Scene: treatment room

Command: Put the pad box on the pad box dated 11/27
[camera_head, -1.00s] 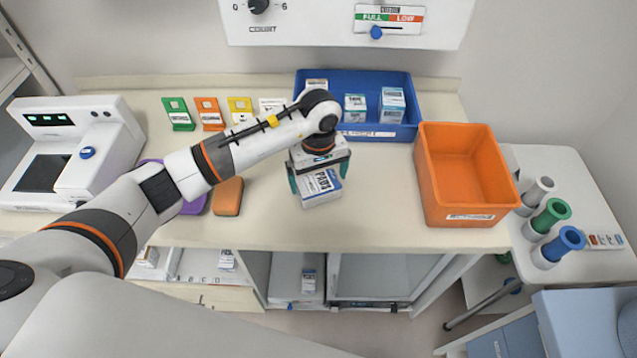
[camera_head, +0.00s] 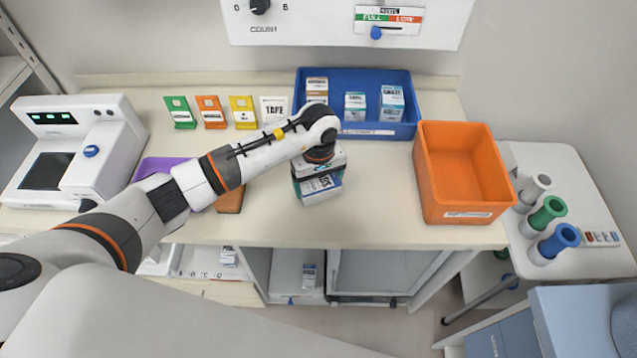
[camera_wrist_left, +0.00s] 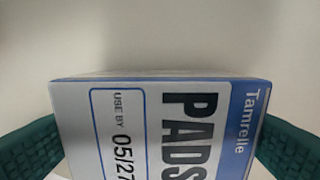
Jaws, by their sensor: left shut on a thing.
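My left gripper (camera_head: 319,180) is shut on a white and blue pad box (camera_head: 322,188) over the middle of the counter. In the left wrist view the pad box (camera_wrist_left: 160,128) sits between the green fingers and reads "Tamrelle PADS, USE BY 05/27". I cannot tell whether it touches the counter. In the blue tray (camera_head: 352,132) at the back stand a brown-topped box (camera_head: 317,88) and two white and blue boxes, a smaller one (camera_head: 355,105) and a larger one (camera_head: 391,102). Their dates are too small to read. My right gripper is not in view.
An orange bin (camera_head: 466,214) stands right of the blue tray. Coloured cards (camera_head: 241,112) and a TAPE card (camera_head: 274,110) line the back left. A white device (camera_head: 100,150) is at the left. The counter front right of my gripper is clear.

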